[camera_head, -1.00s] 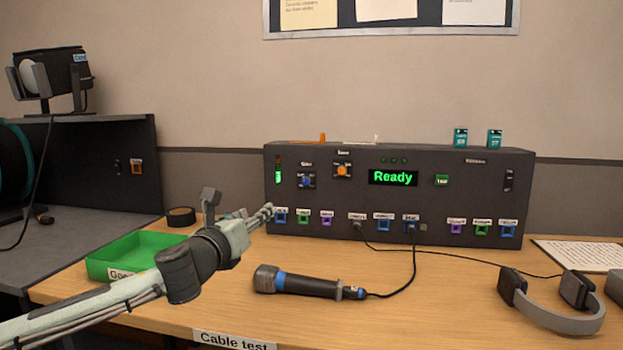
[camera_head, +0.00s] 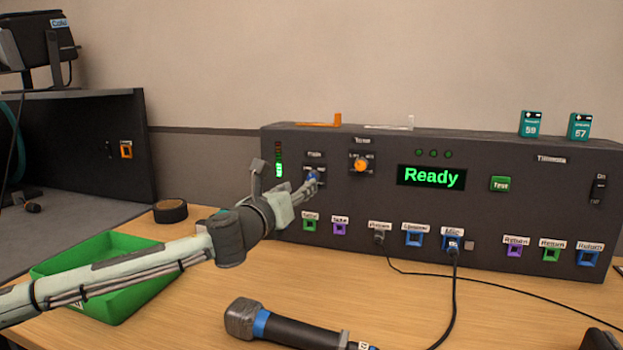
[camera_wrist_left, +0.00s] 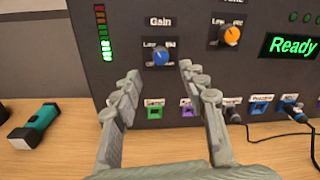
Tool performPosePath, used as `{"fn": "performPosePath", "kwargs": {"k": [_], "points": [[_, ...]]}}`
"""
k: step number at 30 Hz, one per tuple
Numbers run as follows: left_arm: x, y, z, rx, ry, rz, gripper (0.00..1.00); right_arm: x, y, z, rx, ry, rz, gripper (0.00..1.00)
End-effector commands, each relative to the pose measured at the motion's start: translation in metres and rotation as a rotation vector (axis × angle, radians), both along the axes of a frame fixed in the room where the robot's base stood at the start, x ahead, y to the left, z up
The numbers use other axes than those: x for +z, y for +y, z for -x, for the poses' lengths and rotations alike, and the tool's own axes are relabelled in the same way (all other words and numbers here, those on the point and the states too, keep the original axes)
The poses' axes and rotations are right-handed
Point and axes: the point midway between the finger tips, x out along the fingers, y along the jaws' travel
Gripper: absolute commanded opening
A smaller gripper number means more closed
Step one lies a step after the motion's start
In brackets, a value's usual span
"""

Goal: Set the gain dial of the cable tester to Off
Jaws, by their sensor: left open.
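The cable tester (camera_head: 330,225) is a dark box on the table with a lit green "Ready" display. Its gain dial is a blue knob (camera_wrist_left: 160,57) under a "Gain" label in the left wrist view; where its pointer stands is too small to tell. In the head view the blue knob (camera_head: 312,176) is partly hidden by my left gripper (camera_head: 306,186). The left gripper, also in the left wrist view (camera_wrist_left: 145,70), is open and empty, its fingers on either side of the knob's line; I cannot tell whether they touch it. My right gripper is not in view.
An orange dial (camera_head: 361,165) sits right of the gain dial. Coloured sockets line the tester's lower front. A microphone (camera_head: 290,328) with a cable lies in front. A green tray (camera_head: 150,245) and a black tape roll (camera_head: 170,211) are at left.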

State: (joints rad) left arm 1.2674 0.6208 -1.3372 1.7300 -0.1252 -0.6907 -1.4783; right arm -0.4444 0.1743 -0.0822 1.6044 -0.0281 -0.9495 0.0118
Motion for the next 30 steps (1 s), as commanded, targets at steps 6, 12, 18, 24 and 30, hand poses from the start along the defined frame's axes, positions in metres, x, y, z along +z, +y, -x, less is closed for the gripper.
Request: {"fn": "performPosePath", "kwargs": {"k": [6, 12, 18, 24, 30], "points": [[0.001, -0.015, -0.034, -0.001, 0.000, 0.001, 0.43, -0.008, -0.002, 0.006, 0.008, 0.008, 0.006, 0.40], [0.001, -0.023, -0.054, -0.001, 0.000, 0.001, 0.43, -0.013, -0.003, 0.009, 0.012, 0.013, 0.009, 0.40], [0.000, -0.025, -0.059, -0.001, 0.000, 0.000, 0.43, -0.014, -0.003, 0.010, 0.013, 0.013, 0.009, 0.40], [0.000, -0.025, -0.059, -0.001, 0.000, 0.000, 0.35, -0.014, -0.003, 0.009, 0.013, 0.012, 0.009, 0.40], [0.000, -0.024, -0.058, -0.001, 0.000, 0.000, 0.10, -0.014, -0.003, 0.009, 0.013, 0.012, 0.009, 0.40]]}}
